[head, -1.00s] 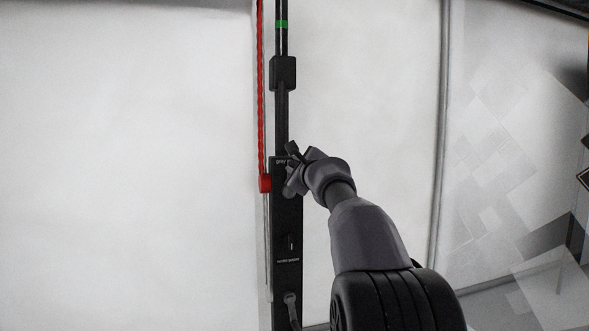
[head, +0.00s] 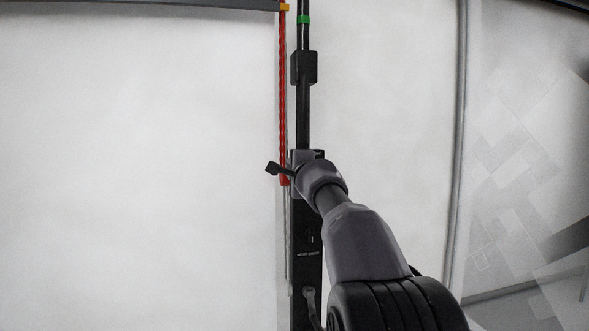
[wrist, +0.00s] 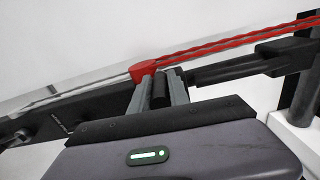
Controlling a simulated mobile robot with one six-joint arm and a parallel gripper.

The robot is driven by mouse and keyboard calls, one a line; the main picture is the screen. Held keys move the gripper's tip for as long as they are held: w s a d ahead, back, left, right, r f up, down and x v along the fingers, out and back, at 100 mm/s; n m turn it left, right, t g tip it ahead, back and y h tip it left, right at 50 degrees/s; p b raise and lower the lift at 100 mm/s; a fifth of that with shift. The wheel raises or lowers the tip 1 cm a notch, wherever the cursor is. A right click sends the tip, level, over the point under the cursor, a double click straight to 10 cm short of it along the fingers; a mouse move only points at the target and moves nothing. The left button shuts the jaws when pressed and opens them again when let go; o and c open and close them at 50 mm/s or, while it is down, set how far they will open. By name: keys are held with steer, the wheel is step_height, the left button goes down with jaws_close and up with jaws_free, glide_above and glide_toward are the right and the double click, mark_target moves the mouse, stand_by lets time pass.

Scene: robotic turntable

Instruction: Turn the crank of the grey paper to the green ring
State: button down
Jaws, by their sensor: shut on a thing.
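The green ring (head: 303,19) is on the black upright pole, near the top of the head view. A dark grey bar (head: 140,4) lies across the top left, its yellow end (head: 284,7) beside the pole and slightly above the ring. It looks like the grey paper's lower edge; the sheet above is out of view. My gripper (head: 293,168) is at the black box low on the pole. In the wrist view my gripper (wrist: 158,88) is shut on the black crank handle (wrist: 160,92), between its two grey fingers. The rest of the crank is mostly hidden.
A red twisted cord (head: 283,90) hangs left of the pole, ending in a red weight (wrist: 143,71) close by my fingers. A black block (head: 303,67) sits on the pole. White backdrop surrounds it, with a grey vertical tube (head: 459,130) to the right.

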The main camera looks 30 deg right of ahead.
steer(key=shift+w+a+f+b, duration=0.1)
steer(key=shift+a+f+b, duration=0.15)
steer(key=shift+f, duration=0.2)
steer(key=shift+w+a+f+b, duration=0.1)
steer(key=shift+f+b, duration=0.15)
steer(key=shift+f, duration=0.15)
steer(key=c, duration=1.3)
jaws_free()
steer(key=shift+d, duration=0.1)
steer(key=shift+o, duration=0.2)
steer(key=shift+s, duration=0.1)
